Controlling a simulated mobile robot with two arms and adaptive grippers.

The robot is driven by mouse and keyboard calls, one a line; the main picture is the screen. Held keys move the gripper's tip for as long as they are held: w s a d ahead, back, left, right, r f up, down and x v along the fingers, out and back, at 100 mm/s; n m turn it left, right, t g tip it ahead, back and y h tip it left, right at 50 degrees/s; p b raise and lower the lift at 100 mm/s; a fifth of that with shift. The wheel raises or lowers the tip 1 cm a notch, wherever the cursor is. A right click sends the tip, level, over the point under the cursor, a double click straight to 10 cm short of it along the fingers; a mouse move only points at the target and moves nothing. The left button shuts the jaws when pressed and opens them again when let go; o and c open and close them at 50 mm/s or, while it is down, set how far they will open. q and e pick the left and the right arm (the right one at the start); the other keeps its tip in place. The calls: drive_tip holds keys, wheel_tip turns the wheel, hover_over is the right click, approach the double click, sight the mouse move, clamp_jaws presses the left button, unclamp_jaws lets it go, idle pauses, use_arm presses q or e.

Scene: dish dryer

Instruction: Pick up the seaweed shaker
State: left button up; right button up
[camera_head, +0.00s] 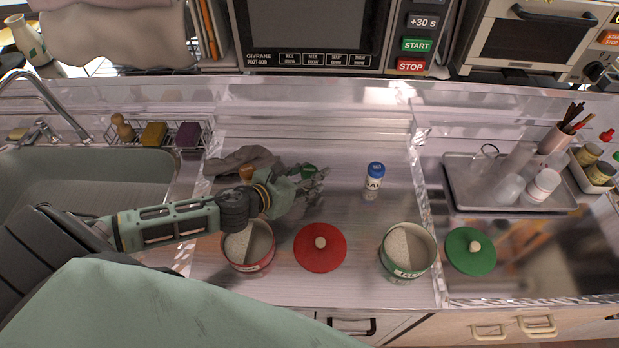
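A small shaker with a green cap (308,170), likely the seaweed shaker, stands right at my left gripper's fingers. Most of its body is hidden behind the fingers. My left gripper (311,188) reaches in from the left over the steel counter, with its fingers pointing right. The fingers overlap the shaker in the picture, and I cannot tell whether they close on it or only lie beside it. A second shaker (374,182) with a blue cap and a white, lettered body stands upright to the right, apart from the gripper. My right gripper is not in view.
Two open tins, one red (248,266) and one green (403,275), stand in front. A red lid (320,248) and a green lid (470,251) lie beside them. A grey cloth (236,160) lies behind my arm. A tray (465,192) with containers is at right.

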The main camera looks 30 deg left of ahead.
use_arm(q)
drive_tip(key=c, duration=0.8)
drive_tip(key=shift+r, duration=0.5)
drive_tip(key=r, duration=0.3)
drive_tip(key=shift+s+d+r, duration=0.15)
drive_tip(key=shift+d+r, duration=0.25)
drive_tip(key=s+d+r, duration=0.1)
drive_tip(key=d+r, duration=0.1)
drive_tip(key=d, duration=0.1)
drive_tip(key=s+d+r, duration=0.2)
drive_tip(key=d, duration=0.1)
drive_tip(key=s+d+r, duration=0.2)
drive_tip(key=d, duration=0.1)
drive_tip(key=shift+s+d+r, duration=0.15)
drive_tip(key=shift+s, duration=0.1)
